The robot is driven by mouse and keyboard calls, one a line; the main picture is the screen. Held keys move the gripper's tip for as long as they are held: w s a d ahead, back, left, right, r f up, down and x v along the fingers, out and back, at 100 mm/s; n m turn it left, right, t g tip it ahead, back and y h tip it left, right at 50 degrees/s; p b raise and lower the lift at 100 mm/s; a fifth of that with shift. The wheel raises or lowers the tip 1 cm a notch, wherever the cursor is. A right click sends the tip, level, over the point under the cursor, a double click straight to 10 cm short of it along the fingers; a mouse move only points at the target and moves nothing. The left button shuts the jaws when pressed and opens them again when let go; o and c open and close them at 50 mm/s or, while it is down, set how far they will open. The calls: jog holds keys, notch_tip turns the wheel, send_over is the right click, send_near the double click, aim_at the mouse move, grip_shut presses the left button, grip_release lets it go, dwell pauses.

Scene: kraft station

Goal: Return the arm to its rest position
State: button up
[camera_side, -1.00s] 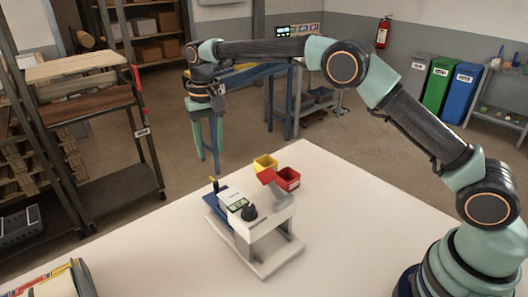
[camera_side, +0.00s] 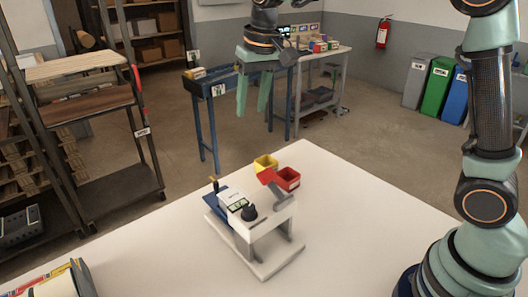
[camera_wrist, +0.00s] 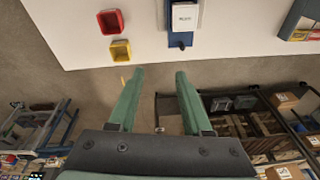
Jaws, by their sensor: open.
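My gripper (camera_side: 254,112) hangs high in the side view, above and beyond the far edge of the white table (camera_side: 150,240). Its two green fingers point down, apart and with nothing between them. In the wrist view my gripper (camera_wrist: 158,75) is also open and empty, its fingertips near the table's edge. My arm rises at the right of the side view, its upper part out of the picture.
A white device (camera_side: 262,225) on a stand sits on the table, with a red bin (camera_side: 289,184) and a yellow bin (camera_side: 265,168) behind it. Shelving (camera_side: 85,100) stands at left, a blue bench (camera_side: 205,110) behind. The air around my gripper looks clear.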

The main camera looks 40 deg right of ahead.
jog(key=s+d+f+n+t, duration=0.1)
jog(key=s+d, duration=0.2)
jog(key=s, duration=0.6)
jog(key=s+d+f+t, duration=0.1)
jog(key=s+d, duration=0.3)
jog(key=s, duration=0.5)
jog(key=shift+s+n+t, duration=0.2)
jog(key=shift+n+t, duration=0.2)
jog(key=shift+t, duration=0.2)
